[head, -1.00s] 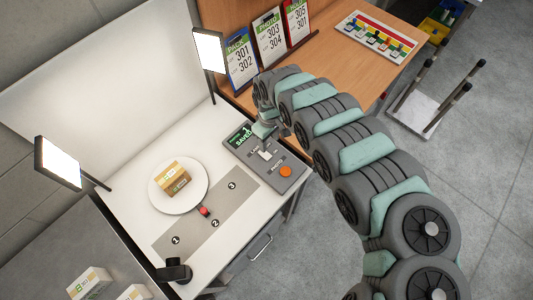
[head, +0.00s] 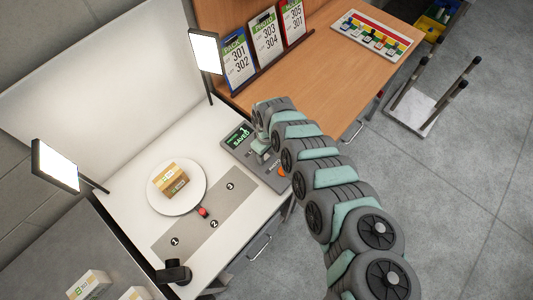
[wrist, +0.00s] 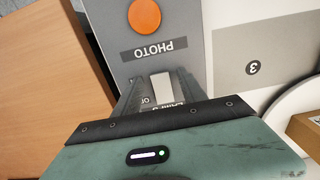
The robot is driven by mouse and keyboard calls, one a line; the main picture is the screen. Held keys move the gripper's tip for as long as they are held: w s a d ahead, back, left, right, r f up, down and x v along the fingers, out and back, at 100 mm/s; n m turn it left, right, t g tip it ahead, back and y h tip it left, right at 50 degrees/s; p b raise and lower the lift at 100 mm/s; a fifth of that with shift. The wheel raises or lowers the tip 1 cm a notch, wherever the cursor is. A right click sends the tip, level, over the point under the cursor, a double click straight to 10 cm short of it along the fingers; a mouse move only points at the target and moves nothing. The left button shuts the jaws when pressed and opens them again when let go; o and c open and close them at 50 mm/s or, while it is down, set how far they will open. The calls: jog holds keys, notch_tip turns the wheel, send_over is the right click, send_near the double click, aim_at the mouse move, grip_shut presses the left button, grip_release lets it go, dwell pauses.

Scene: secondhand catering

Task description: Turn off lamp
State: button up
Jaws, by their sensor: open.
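Two square lamp panels glow bright white, the rear lamp (head: 206,52) and the front-left lamp (head: 56,166). The grey control box (head: 272,181) at the table's right edge has a lit screen reading "1 SAVED". In the wrist view the box shows a pale switch (wrist: 162,87) beside an upside-down label reading "LAMPS", partly hidden, and an orange button (wrist: 145,16) marked "PHOTO". My gripper (wrist: 160,85) is open, its fingers on either side of the switch. I cannot tell whether they touch it. In the head view my gripper (head: 262,148) is over the box and hides the switch.
A round white plate (head: 160,203) holds a small carton (head: 170,180) left of the box. A grey strip (head: 192,238) with numbered marks and a red item (head: 203,212) lies near it. Signs (head: 238,62) stand on the wooden desk behind. A black stand (head: 174,271) is at the front.

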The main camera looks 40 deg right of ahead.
jog(key=shift+f, duration=0.1)
jog(key=shift+c, duration=0.6)
grip_shut()
